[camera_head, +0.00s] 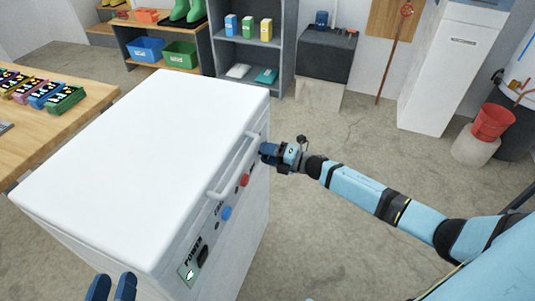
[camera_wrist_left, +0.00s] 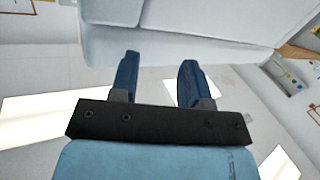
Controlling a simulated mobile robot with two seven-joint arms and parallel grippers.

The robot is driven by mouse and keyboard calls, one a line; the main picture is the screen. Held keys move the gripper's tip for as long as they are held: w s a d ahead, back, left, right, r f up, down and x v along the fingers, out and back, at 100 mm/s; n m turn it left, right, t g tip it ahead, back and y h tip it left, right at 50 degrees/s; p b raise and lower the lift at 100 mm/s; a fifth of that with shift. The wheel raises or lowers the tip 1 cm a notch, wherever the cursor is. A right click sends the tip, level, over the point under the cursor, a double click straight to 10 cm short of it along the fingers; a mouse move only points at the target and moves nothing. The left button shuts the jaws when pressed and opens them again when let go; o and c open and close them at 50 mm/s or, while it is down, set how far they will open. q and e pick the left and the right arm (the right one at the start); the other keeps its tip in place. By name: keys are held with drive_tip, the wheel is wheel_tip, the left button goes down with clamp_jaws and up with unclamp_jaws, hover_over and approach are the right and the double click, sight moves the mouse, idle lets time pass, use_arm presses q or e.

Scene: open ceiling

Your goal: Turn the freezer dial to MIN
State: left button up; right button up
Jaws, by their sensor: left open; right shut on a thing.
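The white chest freezer (camera_head: 160,150) has a control panel on its right side, below a bar handle (camera_head: 232,168). My right gripper (camera_head: 264,151) is at the far end of that panel, with its fingers against it. It is shut on what appears to be the freezer dial; the fingers hide the dial, so its setting and any MIN mark cannot be read. My left gripper (camera_head: 111,287) is open and empty near the freezer's front side, low in the head view. Its two blue fingers also show in the left wrist view (camera_wrist_left: 159,75), apart, with nothing between them.
The panel also carries a red knob or button (camera_head: 244,180), a blue one (camera_head: 226,213) and a black power switch (camera_head: 203,256). A wooden table (camera_head: 90,92) with several colourful packs stands at the left. Shelves (camera_head: 228,55) stand behind.

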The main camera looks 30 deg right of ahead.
use_arm(q)
drive_tip(key=shift+s+f, duration=0.1)
drive_tip(key=shift+a+f, duration=0.1)
drive_tip(key=shift+a, duration=0.05)
use_arm(e)
drive_tip(key=o, duration=0.9)
use_arm(q)
drive_tip(key=f, duration=0.1)
drive_tip(key=a+f+g+y+p, duration=0.1)
drive_tip(key=f, duration=0.1)
drive_tip(key=s+f+g+p, duration=0.1)
drive_tip(key=shift+a+f, duration=0.15)
drive_tip(key=shift+a, duration=0.2)
use_arm(e)
drive_tip(key=v, duration=1.4)
use_arm(q)
drive_tip(key=shift+r, duration=0.25)
